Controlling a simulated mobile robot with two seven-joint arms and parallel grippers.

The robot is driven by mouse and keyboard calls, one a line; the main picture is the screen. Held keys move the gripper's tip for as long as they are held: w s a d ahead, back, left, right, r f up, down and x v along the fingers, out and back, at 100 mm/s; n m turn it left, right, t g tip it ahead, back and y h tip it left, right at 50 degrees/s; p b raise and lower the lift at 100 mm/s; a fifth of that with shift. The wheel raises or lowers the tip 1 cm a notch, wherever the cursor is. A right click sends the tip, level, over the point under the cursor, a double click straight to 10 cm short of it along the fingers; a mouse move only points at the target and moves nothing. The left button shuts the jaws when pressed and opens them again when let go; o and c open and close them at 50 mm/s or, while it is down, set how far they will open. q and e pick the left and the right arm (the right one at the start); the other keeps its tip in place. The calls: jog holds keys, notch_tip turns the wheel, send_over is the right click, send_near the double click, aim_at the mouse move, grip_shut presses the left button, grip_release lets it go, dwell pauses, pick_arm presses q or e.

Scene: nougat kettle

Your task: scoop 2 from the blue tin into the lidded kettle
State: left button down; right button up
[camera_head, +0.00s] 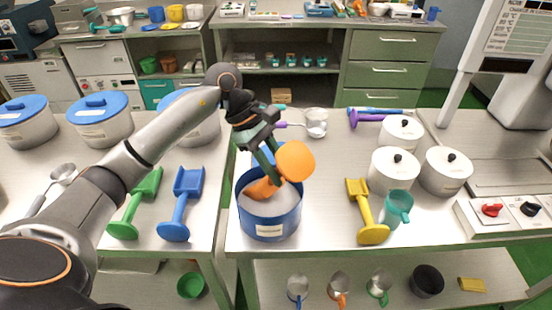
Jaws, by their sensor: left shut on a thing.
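My left gripper (268,150) is shut on an orange scoop (295,160). The scoop is tilted over the blue tin (270,228). Its lower orange part reaches inside the tin's rim, at the pale contents; how deep it sits is hard to tell. The tin is open, with a white label on its front, near the table's left edge. Three white lidded pots with black knobs stand to the right: one at the back (401,133), one in front (393,170) and one at the right (446,172). I cannot tell which is the kettle. My right gripper is not in view.
A yellow scoop (358,190) and a teal mug (397,208) stand between the tin and the pots. Purple and blue utensils (375,114) lie behind. The left table holds blue-lidded pots (100,118), a green scoop (148,185) and a blue scoop (188,182). A control panel (510,212) is at right.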

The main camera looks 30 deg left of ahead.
aim_at(294, 162)
pick_arm(q)
jog(key=shift+s+d+f+y+p, duration=0.15)
jog(key=shift+d+f+y+p, duration=0.1)
jog(key=shift+d+y, duration=0.15)
jog(key=shift+s+d+f+y+p, duration=0.1)
jog(key=shift+d+y+p, duration=0.15)
jog(key=shift+y, duration=0.25)
jog(key=d+f+y, duration=0.1)
jog(key=d+f+t+y+b, duration=0.1)
jog(key=y, duration=0.1)
jog(key=d+y+b, duration=0.1)
jog(key=d, duration=0.1)
jog(key=shift+s+f+m+y, duration=0.3)
jog(key=shift+s+f+y, duration=0.05)
jog(key=shift+f+y, duration=0.05)
jog(key=s+d+r+t+y+p, duration=0.1)
jog(key=d+r+y, duration=0.3)
jog(key=r, duration=0.3)
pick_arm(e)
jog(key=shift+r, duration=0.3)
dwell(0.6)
